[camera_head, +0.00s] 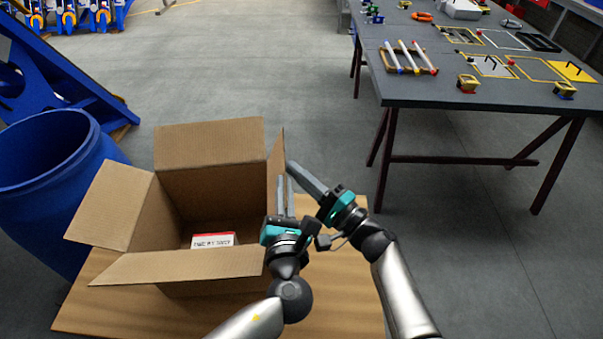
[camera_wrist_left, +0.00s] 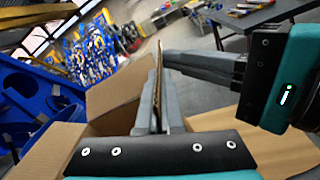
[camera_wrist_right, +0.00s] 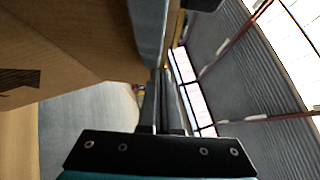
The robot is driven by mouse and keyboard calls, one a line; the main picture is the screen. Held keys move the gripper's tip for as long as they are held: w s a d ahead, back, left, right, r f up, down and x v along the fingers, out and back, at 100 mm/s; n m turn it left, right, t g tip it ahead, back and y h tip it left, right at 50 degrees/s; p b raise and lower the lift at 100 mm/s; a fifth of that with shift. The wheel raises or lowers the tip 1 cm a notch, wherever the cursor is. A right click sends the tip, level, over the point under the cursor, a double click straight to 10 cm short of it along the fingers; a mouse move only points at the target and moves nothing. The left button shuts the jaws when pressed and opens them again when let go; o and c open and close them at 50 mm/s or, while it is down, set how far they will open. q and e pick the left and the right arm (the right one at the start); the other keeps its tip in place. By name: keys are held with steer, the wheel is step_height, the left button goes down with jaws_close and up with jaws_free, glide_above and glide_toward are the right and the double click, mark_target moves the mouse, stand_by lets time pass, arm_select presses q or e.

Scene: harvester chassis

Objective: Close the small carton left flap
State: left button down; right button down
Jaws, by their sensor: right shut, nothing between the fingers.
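The open carton (camera_head: 215,190) stands on a wooden surface. Its left flap (camera_head: 112,205) leans outward to the left. The near flap (camera_head: 180,266) spreads outward, the far flap (camera_head: 210,144) stands up, and the right flap (camera_head: 276,162) is upright, seen nearly edge-on. My left gripper (camera_head: 285,182) is at the right flap, one finger on each side; in the left wrist view its fingers (camera_wrist_left: 160,100) pinch the thin cardboard edge. My right gripper (camera_head: 292,166) is shut and empty, just right of that flap, outside the carton. The carton's wall also shows in the right wrist view (camera_wrist_right: 70,45).
A small white and red box (camera_head: 213,240) lies inside the carton. A blue barrel (camera_head: 60,180) stands close on the left. The wooden surface (camera_head: 345,290) is bare at right. A grey worktable (camera_head: 450,95) with tools is at the back right.

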arm_select(q)
steer(key=shift+s+d+f+h, duration=0.1)
steer(key=shift+d+h, duration=0.2)
steer(key=shift+d, duration=0.1)
arm_select(e)
steer(key=shift+s+a+r, duration=0.15)
steer(key=shift+a+r, duration=0.1)
steer(key=shift+a, duration=0.25)
arm_select(q)
steer(key=c, duration=1.1)
jaws_free()
steer(key=shift+o, duration=0.2)
steer(key=shift+s, duration=0.1)
